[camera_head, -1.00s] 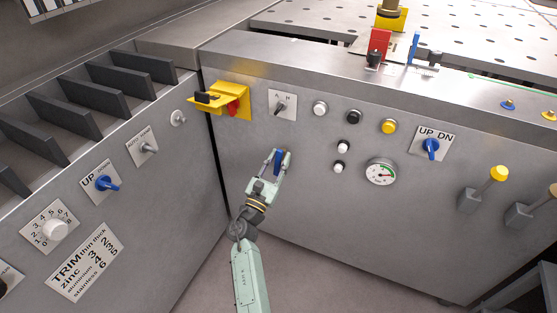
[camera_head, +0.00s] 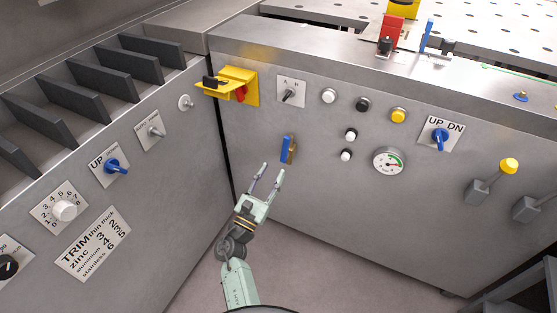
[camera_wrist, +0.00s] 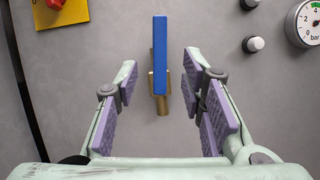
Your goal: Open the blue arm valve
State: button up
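The blue arm valve (camera_head: 286,149) is on the grey front panel, below the A/P switch. In the wrist view its blue lever (camera_wrist: 160,55) stands upright in front of a brass body (camera_wrist: 162,105), near the middle of the picture. My gripper (camera_head: 273,170) is open and empty, below and to the left of the valve in the head view. In the wrist view the purple-padded fingers of my gripper (camera_wrist: 158,82) stand on either side of the lever's line, with clear space between each finger and the valve.
A yellow bracket with a red switch (camera_head: 241,92) juts out at upper left of the valve. White and black buttons (camera_head: 350,134) and a pressure gauge (camera_head: 389,162) are to the right. The left cabinet panel (camera_head: 165,180) meets this panel at a corner.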

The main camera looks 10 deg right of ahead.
jog(key=shift+v, duration=1)
jog(key=shift+c, duration=0.2)
